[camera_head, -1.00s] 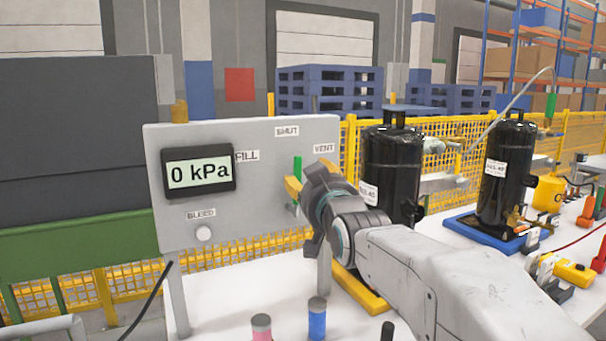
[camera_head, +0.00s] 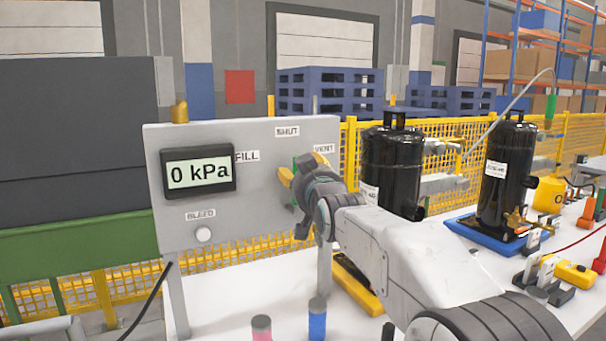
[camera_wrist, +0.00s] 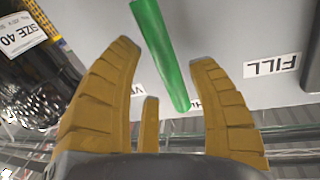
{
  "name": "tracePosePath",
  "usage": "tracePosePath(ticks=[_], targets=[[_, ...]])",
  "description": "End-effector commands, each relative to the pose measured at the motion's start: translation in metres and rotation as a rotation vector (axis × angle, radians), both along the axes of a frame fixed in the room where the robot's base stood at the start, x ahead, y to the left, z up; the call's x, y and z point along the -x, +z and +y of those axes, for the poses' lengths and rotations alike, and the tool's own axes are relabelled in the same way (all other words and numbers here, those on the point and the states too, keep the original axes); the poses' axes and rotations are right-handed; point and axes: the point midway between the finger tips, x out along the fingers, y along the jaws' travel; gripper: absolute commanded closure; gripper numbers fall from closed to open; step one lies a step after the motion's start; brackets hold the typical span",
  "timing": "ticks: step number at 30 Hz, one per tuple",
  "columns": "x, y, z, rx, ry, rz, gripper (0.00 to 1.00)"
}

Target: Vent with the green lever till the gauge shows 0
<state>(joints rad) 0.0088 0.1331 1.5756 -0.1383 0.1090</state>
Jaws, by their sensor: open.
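The grey panel (camera_head: 260,205) carries a gauge (camera_head: 198,172) that reads 0 kPa. Labels on the panel read FILL, SHUT, VENT and BLEED. The green lever (camera_head: 295,168) shows only as a sliver beside my gripper (camera_head: 300,168) in the head view; it points up. In the wrist view the green lever (camera_wrist: 162,55) reaches down to between the yellow fingertips of my gripper (camera_wrist: 165,55), with space on both sides. My gripper is open and holds nothing.
A black compressor (camera_head: 392,165) stands right behind my arm, with another black compressor (camera_head: 507,175) on a blue tray farther right.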

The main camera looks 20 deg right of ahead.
Motion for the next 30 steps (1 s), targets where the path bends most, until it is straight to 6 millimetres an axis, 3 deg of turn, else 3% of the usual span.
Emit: tracePosePath(ticks=[19,30], targets=[[0.0003,-0.0003,-0.0004,0.0,-0.001,0.001,0.98],[0.001,-0.0024,0.0024,0.069,0.003,-0.014,1.0]])
